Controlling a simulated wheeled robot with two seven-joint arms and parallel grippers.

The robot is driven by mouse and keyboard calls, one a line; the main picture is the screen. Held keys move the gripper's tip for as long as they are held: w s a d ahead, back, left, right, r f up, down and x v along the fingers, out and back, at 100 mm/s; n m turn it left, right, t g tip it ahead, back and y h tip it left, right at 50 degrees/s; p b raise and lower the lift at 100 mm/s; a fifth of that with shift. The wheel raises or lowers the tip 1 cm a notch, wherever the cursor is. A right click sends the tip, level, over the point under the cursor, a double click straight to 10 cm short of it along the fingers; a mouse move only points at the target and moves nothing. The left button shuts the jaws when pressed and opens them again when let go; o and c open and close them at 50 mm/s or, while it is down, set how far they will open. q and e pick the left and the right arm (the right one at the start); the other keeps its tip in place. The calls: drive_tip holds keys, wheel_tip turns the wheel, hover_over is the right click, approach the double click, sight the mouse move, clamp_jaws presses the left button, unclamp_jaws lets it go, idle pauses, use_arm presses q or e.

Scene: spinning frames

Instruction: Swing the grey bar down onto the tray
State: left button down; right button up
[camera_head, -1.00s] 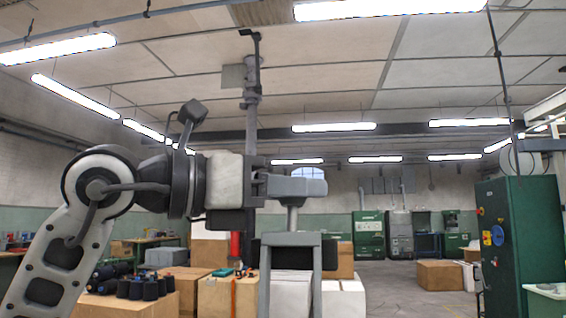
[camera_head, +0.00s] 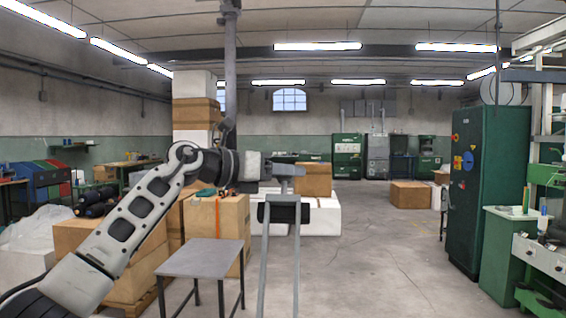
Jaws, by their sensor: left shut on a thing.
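The grey bar (camera_head: 266,255) looks like a narrow upside-down U, with two long legs running down past the bottom edge and a short crosspiece at the top. It stands nearly upright. My left gripper (camera_head: 289,170) is just above the crosspiece, shut on a short grey stem at the bar's top; the exact grip is small and partly hidden by the fingers. A black block shows behind the crosspiece. I cannot make out a tray in this view. My right gripper is not in view.
A small grey-topped table (camera_head: 203,257) stands left of the bar, below my arm. Cardboard boxes (camera_head: 218,225) and white boxes (camera_head: 322,215) stand behind. A green cabinet (camera_head: 490,185) and a bench are at the right. The floor (camera_head: 375,255) right of the bar is clear.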

use_arm(q)
drive_tip(key=shift+w+f, duration=0.3)
drive_tip(key=shift+f, duration=0.2)
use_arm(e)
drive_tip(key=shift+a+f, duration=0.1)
use_arm(q)
drive_tip(key=c, duration=1)
unclamp_jaws()
drive_tip(key=shift+c, duration=0.2)
drive_tip(key=shift+r, duration=0.1)
drive_tip(key=shift+a, duration=0.1)
drive_tip(key=shift+s+a, duration=0.2)
drive_tip(key=shift+a, duration=0.1)
drive_tip(key=b+v, duration=0.5)
drive_tip(key=v, duration=1)
drive_tip(key=shift+r, duration=0.25)
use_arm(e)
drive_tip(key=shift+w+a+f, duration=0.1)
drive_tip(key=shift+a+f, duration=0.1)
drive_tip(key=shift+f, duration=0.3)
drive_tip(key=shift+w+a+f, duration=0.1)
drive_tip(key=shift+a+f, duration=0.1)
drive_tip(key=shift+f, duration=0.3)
